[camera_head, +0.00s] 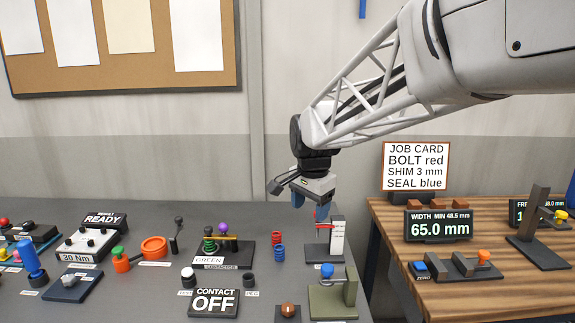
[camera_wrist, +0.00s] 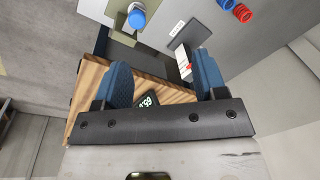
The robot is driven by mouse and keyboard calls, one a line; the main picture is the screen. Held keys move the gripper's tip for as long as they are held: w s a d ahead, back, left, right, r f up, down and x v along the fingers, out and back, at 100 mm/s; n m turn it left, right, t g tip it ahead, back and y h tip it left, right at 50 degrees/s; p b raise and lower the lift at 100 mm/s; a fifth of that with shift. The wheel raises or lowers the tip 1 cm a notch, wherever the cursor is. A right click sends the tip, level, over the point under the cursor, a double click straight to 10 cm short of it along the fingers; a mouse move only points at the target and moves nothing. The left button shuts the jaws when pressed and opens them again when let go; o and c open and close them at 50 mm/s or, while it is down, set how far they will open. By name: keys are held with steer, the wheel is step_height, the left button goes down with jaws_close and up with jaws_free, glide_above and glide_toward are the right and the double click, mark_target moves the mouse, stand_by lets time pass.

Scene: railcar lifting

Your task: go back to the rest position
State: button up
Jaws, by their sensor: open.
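My gripper (camera_head: 310,206) hangs from the arm over the right end of the grey bench, with its blue fingers pointing down. In the wrist view the two blue fingers (camera_wrist: 163,80) are spread wide with nothing held between them. Below the gripper stands a dark-based post with a white scale (camera_head: 338,235) and a little red on it. In the wrist view this white and red piece (camera_wrist: 185,62) shows beside the right finger; whether they touch cannot be told.
An olive stand with a blue knob (camera_head: 327,271) is in front. Blue rings (camera_head: 278,252) and a contactor stand (camera_head: 240,250) are to the left. A wooden table (camera_head: 390,245) with a 65.0 mm display (camera_head: 438,226) is to the right. The wall behind is clear up to the corkboard (camera_head: 130,92).

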steer(key=s+d+f+n, duration=0.2)
steer(key=s+d+n, duration=0.1)
steer(key=s, duration=0.7)
steer(key=s+d+f+n, duration=0.2)
steer(key=s+d, duration=0.3)
steer(key=s, duration=0.5)
steer(key=s+d+f+n+t, duration=0.1)
steer(key=s+d, duration=0.4)
steer(key=s, duration=0.6)
steer(key=f+n, duration=0.1)
steer(key=n, duration=0.1)
steer(key=shift+f+n, duration=0.2)
steer(key=shift+n, duration=0.1)
